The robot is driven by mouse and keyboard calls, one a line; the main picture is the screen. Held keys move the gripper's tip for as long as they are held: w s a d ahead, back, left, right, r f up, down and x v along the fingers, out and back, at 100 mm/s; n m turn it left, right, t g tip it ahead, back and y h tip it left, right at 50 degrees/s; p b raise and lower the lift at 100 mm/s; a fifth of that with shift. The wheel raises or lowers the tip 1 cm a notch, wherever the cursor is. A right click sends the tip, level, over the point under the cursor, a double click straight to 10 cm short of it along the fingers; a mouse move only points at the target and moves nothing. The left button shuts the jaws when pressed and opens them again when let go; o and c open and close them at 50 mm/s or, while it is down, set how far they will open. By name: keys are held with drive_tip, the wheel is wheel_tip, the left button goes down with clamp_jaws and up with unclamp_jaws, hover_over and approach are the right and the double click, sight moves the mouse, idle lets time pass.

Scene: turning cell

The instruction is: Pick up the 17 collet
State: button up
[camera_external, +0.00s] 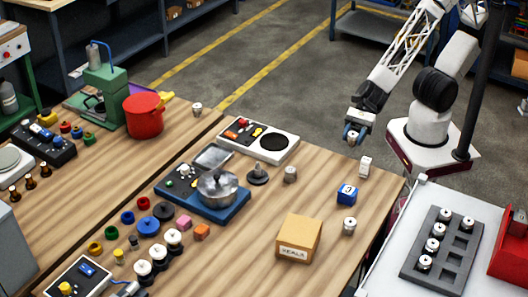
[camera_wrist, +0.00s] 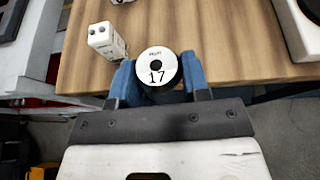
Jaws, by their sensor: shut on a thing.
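The 17 collet (camera_wrist: 157,67) is a small round piece with a white face marked 17 and a dark centre hole. In the wrist view it sits between the two blue fingers of my gripper (camera_wrist: 158,82), which is shut on it. In the external view my gripper (camera_external: 355,134) is near the far edge of the wooden table, and the collet (camera_external: 353,136) shows small between the fingers. It appears raised above the table edge. Its underside is hidden.
A white dotted block (camera_external: 365,167) and a blue numbered block (camera_external: 346,194) stand close by. A dark grey tray (camera_external: 407,262) with several collets is at right. A cardboard box (camera_external: 299,237) sits near the front.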

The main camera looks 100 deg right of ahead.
drive_tip(key=shift+s+d+r, duration=0.1)
drive_tip(key=shift+s+d, duration=0.2)
drive_tip(key=shift+s, duration=0.25)
drive_tip(key=shift+s+d+r, duration=0.1)
drive_tip(key=shift+s+d, duration=0.2)
drive_tip(key=shift+s, duration=0.25)
